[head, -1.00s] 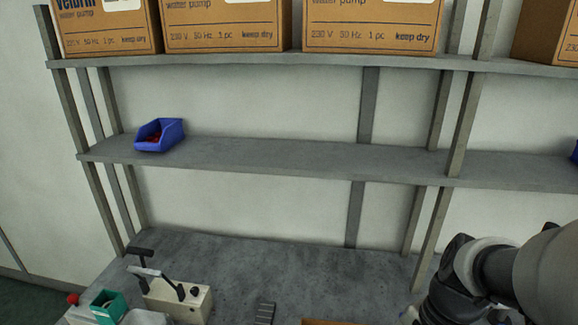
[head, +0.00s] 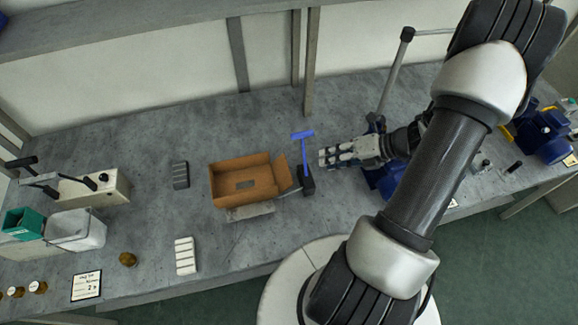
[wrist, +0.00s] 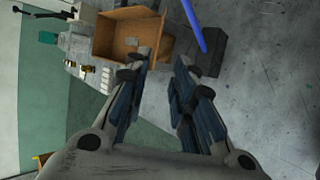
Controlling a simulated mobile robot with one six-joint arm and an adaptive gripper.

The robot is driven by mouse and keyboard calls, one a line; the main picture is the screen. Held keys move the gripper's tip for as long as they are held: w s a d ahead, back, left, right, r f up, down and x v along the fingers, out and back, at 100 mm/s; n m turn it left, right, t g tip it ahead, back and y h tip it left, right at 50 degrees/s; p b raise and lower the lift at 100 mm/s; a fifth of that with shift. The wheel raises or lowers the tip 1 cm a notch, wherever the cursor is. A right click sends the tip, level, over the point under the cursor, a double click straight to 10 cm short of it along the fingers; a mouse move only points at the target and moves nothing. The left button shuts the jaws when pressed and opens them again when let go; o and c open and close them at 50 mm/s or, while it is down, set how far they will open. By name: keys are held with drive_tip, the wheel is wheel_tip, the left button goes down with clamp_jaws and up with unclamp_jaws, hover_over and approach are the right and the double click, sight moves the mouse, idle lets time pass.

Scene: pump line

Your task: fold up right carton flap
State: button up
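A pale flap or strip (head: 250,212) lies along the front side. My gripper (head: 322,158) is to the right of the flap, fingers pointing left towards the carton and apart from it. In the wrist view my gripper (wrist: 160,65) is open, with nothing between its fingers.
A blue pump (head: 382,182) is behind my gripper. A slotted grey block (head: 181,175), white block (head: 185,256) and lever device (head: 95,188) are left.

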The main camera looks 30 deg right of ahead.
sight(288, 168)
drive_tip(key=b+x, duration=0.3)
drive_tip(key=x, duration=1.3)
drive_tip(key=shift+w+a+f+b, duration=0.1)
drive_tip(key=shift+a+f+b, duration=0.05)
drive_tip(key=shift+a+b, duration=0.25)
drive_tip(key=shift+c, duration=0.2)
clamp_jaws()
